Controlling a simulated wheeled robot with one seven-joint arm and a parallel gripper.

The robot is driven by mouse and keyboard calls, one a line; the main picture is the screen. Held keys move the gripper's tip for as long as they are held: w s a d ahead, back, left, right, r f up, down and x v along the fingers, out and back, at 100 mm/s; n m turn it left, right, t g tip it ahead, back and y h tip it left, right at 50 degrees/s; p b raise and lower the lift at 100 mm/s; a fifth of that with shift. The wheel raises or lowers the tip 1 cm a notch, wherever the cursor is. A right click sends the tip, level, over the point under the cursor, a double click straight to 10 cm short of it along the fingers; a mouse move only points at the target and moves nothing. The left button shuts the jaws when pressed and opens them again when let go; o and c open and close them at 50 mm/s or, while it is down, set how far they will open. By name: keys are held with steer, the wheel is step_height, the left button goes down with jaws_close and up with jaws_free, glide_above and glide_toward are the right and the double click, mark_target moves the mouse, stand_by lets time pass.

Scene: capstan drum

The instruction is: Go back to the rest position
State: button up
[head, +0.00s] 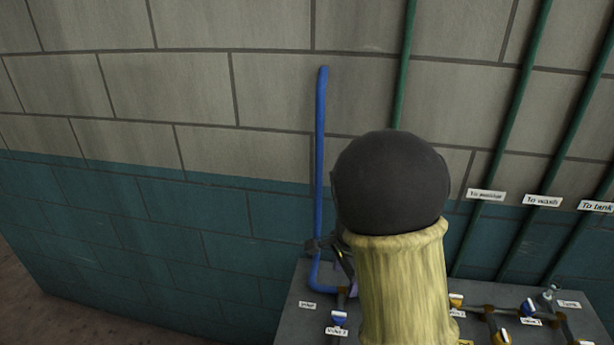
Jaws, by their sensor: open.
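My gripper (334,250) shows only in part, as dark pieces at the left edge of my arm, close to the blue pipe (320,160). It is open, and I see nothing held in it. My arm, with a dark rounded top and a yellowish sleeve, stands in front of it and hides the rest. I cannot tell whether the gripper touches the blue pipe.
A grey bench (296,290) with labels, pipes and several valves lies below; my arm covers its middle. A blue-handled valve (338,318) is at left, a yellow-handled one (500,338) at right. Green pipes (500,150) climb the block wall (180,80). The left side is clear.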

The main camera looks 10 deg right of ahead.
steer(key=s+r+n+t, duration=0.1)
steer(key=s+r+n, duration=0.1)
steer(key=s+n, duration=1.1)
steer(key=shift+n+t, duration=0.4)
steer(key=shift+n, duration=0.6)
steer(key=shift+a, duration=0.1)
